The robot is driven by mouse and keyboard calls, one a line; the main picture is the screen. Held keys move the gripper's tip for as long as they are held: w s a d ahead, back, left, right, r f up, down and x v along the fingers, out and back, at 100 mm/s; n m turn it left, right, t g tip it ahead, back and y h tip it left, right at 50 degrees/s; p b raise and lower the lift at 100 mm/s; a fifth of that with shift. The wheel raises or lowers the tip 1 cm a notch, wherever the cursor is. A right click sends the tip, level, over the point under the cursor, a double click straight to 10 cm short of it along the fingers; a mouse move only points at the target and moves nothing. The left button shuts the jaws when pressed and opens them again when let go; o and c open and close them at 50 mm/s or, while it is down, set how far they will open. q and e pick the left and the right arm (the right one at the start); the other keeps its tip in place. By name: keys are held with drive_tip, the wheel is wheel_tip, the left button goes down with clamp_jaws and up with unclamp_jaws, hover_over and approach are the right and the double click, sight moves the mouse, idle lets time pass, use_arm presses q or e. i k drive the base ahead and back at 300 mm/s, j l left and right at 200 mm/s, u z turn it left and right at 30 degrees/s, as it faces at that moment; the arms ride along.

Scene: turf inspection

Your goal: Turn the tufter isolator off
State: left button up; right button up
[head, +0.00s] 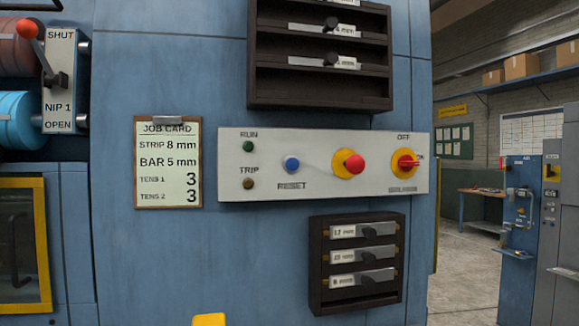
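The isolator (406,162) is a red rotary knob on a yellow disc at the right end of a pale control panel (325,191) on the blue machine. OFF is printed above it and ON, partly covered, to its right. Its red handle appears to point right, toward ON. A red mushroom button (354,164) on a yellow disc sits left of it. A blue RESET button (291,164), a green RUN lamp (249,146) and a brownish TRIP lamp (249,184) are further left. Neither of my grippers is in view.
Dark racks with labelled bars hang above (320,104) and below (314,264) the panel. A job card (168,163) is left of it. A red-knobbed NIP 1 lever (29,29) is at upper left. A yellow edge (209,320) shows at the bottom. Open floor lies right.

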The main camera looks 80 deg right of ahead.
sight(407, 163)
drive_tip(key=j+z, duration=0.2)
drive_tip(key=z, duration=2.7)
drive_tip(key=l, duration=0.1)
